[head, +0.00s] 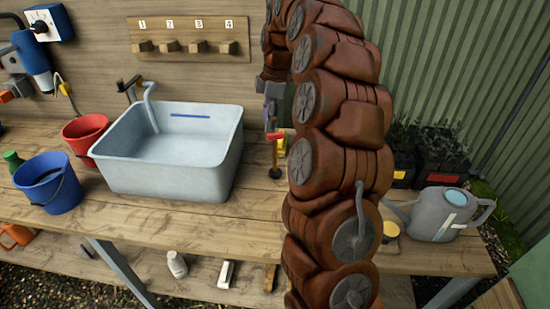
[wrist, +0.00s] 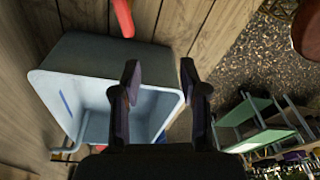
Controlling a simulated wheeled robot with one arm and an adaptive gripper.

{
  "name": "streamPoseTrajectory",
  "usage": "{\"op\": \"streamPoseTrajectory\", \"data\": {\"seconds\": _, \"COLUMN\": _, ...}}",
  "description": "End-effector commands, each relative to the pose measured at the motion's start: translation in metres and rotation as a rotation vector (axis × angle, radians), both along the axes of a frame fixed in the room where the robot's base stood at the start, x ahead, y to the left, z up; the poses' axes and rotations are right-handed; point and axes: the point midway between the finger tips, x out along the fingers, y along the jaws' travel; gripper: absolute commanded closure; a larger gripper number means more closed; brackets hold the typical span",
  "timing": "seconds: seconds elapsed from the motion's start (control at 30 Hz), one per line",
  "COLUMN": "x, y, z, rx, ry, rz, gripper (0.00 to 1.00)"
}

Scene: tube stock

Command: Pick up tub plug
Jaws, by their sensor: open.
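No thing is plainly recognisable as the tub plug. An upright piece with a red top (head: 276,136), a brownish stem and a dark round foot stands on the bench just right of the tub; I cannot tell if it is the plug. A red piece (wrist: 122,16), probably the same, shows at the top of the wrist view. The pale grey-blue tub (head: 168,183) looks empty where its inside shows; it also fills the left of the wrist view (wrist: 85,52). My gripper (wrist: 160,78) is open and empty, above the tub's side. In the head view my gripper (head: 270,115) is partly hidden by my arm.
A blue bucket (head: 50,190) and a red bucket (head: 84,130) stand left of the tub. A grey watering can (head: 440,215) and planters (head: 440,158) are at the right. A numbered peg board (head: 190,38) hangs behind. The bench (head: 190,222) is clear in front of the tub.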

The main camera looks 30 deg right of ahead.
Motion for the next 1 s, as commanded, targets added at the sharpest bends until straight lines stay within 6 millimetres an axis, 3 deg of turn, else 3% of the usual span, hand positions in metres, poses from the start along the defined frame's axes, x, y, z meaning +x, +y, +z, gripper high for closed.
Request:
{"op": "streamPoseTrajectory", "data": {"seconds": 0.1, "x": 0.01, "y": -0.028, "z": -0.007, "rx": -0.005, "ry": -0.014, "rz": 0.042, "gripper": 0.56}}
{"op": "streamPoseTrajectory", "data": {"seconds": 0.3, "x": 0.016, "y": -0.052, "z": -0.011, "rx": -0.016, "ry": -0.029, "rz": 0.082, "gripper": 0.56}}
{"op": "streamPoseTrajectory", "data": {"seconds": 1.0, "x": 0.02, "y": -0.045, "z": -0.05, "rx": -0.013, "ry": -0.024, "rz": 0.088, "gripper": 0.56}}
